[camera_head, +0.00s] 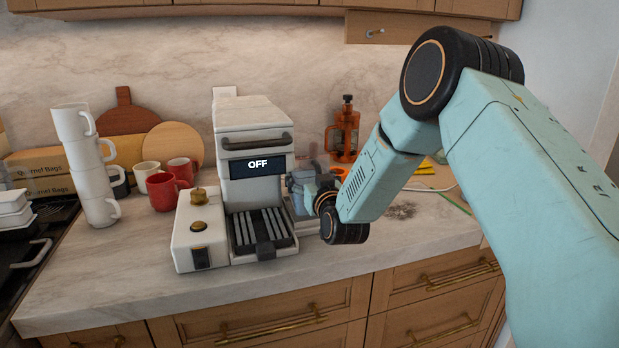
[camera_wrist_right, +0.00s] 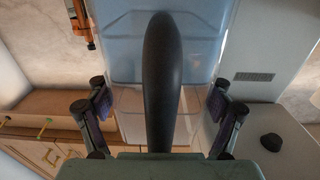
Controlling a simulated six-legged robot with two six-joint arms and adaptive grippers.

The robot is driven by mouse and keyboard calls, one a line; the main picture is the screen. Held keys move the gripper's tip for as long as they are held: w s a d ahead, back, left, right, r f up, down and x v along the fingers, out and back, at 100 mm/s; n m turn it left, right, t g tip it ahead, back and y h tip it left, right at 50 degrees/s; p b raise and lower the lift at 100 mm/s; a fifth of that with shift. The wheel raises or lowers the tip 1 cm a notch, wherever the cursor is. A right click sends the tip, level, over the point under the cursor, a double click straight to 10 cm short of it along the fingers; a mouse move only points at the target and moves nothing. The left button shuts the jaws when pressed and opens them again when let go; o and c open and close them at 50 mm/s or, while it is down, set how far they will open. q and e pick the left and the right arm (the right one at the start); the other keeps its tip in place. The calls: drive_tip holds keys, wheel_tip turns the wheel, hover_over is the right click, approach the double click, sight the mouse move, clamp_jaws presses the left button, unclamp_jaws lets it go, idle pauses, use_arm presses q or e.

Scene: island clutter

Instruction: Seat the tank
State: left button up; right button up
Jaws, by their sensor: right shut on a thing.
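The white coffee machine (camera_head: 252,190) stands on the counter, its display reading OFF. My right gripper (camera_head: 308,187) is at the machine's right side, partly hidden by my wrist. In the right wrist view the clear bluish tank (camera_wrist_right: 120,45) with a dark upright handle (camera_wrist_right: 162,80) fills the middle. The pale machine side (camera_wrist_right: 250,75) is close to the tank at the right. Whether the tank touches its seat is hidden. My left gripper is not in view.
A French press (camera_head: 345,135) stands behind my right wrist. Red mugs (camera_head: 163,191), a stack of white cups (camera_head: 92,165) and round boards (camera_head: 172,143) are left of the machine. The counter's front edge (camera_head: 200,302) is clear, with drawers below.

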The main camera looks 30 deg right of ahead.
drive_tip(key=shift+f+b, duration=0.7)
drive_tip(key=shift+f, duration=0.1)
idle(1.5)
drive_tip(key=shift+w, duration=0.1)
drive_tip(key=o, duration=1.7)
drive_tip(key=shift+o, duration=0.2)
drive_tip(key=shift+f, duration=0.1)
drive_tip(key=shift+f, duration=0.2)
drive_tip(key=v, duration=1.2)
drive_tip(key=shift+r, duration=0.1)
